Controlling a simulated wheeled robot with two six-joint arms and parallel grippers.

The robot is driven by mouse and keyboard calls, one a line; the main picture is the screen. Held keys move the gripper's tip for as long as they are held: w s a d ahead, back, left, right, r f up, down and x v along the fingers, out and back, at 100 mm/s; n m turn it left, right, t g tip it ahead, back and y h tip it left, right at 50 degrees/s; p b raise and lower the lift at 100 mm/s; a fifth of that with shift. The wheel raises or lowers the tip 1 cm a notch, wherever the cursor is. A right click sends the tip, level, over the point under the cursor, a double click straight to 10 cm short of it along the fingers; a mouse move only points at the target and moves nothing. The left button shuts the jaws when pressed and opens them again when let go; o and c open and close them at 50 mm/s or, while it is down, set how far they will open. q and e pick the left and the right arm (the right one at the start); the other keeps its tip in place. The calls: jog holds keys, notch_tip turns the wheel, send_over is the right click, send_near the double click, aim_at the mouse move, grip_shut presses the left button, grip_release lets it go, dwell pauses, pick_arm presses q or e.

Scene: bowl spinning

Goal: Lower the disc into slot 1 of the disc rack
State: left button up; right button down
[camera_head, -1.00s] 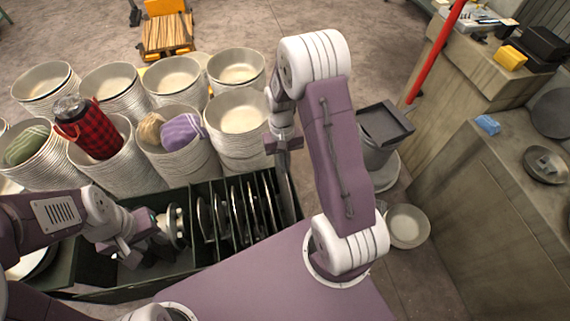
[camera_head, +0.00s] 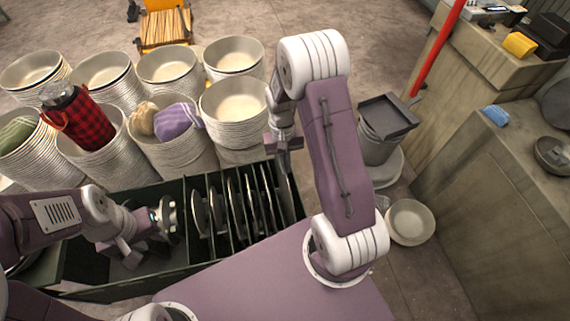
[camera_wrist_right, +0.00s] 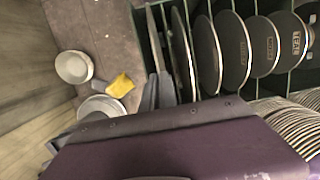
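The disc rack (camera_head: 205,264) is a dark green crate with dividers; several dark discs (camera_head: 219,208) stand upright in its slots. They also show face-on in the right wrist view (camera_wrist_right: 236,50). My right gripper (camera_head: 284,146) is above the rack's right end. In the wrist view its fingers (camera_wrist_right: 158,90) close around the edge of a thin disc (camera_wrist_right: 154,38), seen nearly edge-on. In the head view this disc hangs below the gripper at the rack's right end; its lower part is hard to make out. My left gripper (camera_head: 160,222) is over the rack's left part; its fingers are unclear.
Tall stacks of bowls (camera_head: 234,103) stand behind the rack, some holding cloths (camera_head: 177,123) and a red plaid flask (camera_head: 85,122). A grey bin (camera_head: 380,148) and a bowl (camera_head: 410,222) are on the floor to the right. A counter (camera_head: 500,190) stands further right.

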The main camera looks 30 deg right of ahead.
notch_tip(320, 180, down, 4)
jog(key=shift+f+b, duration=0.15)
jog(key=shift+b, duration=0.9)
jog(key=shift+s, duration=0.3)
